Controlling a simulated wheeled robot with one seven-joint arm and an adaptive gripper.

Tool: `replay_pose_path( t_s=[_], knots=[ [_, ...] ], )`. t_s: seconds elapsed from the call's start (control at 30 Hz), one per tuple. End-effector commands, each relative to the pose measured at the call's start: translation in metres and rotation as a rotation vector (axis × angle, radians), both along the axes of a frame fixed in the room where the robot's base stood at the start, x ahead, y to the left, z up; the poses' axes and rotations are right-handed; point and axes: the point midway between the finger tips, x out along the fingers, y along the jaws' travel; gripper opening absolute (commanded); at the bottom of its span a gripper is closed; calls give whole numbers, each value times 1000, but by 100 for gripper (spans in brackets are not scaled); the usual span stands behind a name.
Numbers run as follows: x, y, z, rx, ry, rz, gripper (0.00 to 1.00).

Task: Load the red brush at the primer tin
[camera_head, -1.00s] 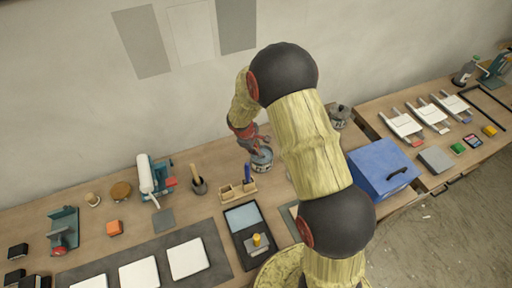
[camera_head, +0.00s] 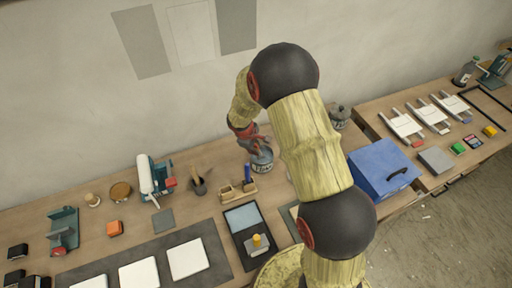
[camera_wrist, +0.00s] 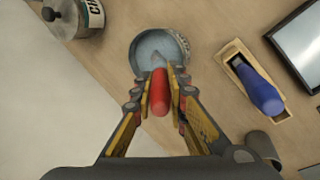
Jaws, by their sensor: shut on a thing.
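My gripper (camera_wrist: 160,88) is shut on the red brush (camera_wrist: 159,95), whose red handle shows between the fingers in the wrist view. The brush's lower end points into the open mouth of a round tin (camera_wrist: 137,50) with blue-grey contents, which I take for the primer tin. I cannot tell whether the bristles touch the contents. In the head view, my gripper (camera_head: 257,143) is just above the tin (camera_head: 262,167) and hides part of its top.
A blue-handled brush (camera_wrist: 258,88) lies in a wooden rest (camera_head: 228,193) beside the tin. A lidded pot (camera_head: 340,113) stands farther right, near a blue box (camera_head: 383,168). A dark cup (camera_head: 199,187) is to the left. White panels lie on a dark mat (camera_head: 218,240) in front.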

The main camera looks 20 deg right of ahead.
Motion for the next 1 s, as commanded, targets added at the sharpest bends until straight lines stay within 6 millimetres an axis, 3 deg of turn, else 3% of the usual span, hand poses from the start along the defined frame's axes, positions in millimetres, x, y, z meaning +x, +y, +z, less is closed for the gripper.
replay_pose_path(
  t_s=[0.07,0.73,1.0],
  knots=[
    [0,0,-2,0,-2,-1,0],
    [1,0,52,0,-2,-1,0],
    [0,0,55,-1,-1,-1,0]
  ],
)
